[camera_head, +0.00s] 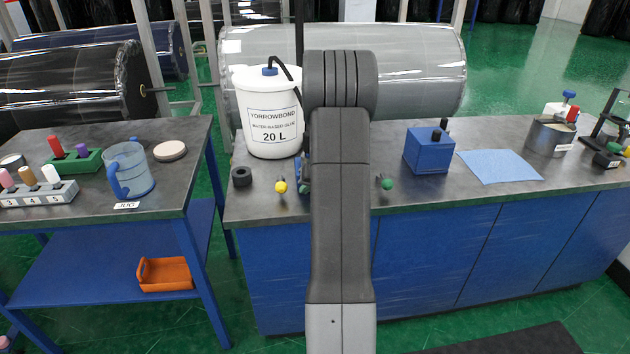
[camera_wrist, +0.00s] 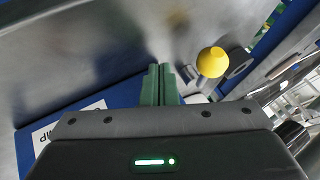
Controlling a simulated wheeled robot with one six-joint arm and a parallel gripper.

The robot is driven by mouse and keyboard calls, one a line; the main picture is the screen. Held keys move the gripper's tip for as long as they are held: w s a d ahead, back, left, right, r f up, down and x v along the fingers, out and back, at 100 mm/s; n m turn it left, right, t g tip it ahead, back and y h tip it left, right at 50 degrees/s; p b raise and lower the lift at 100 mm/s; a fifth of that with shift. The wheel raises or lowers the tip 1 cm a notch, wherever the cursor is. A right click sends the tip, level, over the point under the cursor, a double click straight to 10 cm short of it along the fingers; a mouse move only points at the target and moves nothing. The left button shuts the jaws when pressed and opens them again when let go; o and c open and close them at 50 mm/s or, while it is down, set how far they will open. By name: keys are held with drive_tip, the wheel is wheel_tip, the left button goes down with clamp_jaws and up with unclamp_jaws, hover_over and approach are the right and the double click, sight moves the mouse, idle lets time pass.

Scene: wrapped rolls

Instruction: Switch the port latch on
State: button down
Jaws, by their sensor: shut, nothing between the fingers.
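A yellow knob (camera_head: 281,187) stands at the front edge of the grey-topped bench, left of my arm. A green knob (camera_head: 387,183) stands at the same edge, right of my arm. No readable label shows which is the port latch. In the wrist view the yellow knob (camera_wrist: 212,62) is just right of my gripper (camera_wrist: 160,72), apart from it in the picture. My gripper's green fingers are shut together with nothing between them. In the head view my arm hides most of the gripper and what is behind it.
A blue box (camera_head: 428,151) and a blue cloth (camera_head: 498,166) lie to the right. In the wrist view, a white label (camera_wrist: 62,124) is partly hidden.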

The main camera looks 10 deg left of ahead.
sight(281, 183)
drive_tip(key=a, duration=0.1)
drive_tip(key=a+r, duration=0.1)
drive_tip(key=shift+s+a+p, duration=0.3)
drive_tip(key=shift+a, duration=0.35)
drive_tip(key=shift+s, duration=0.1)
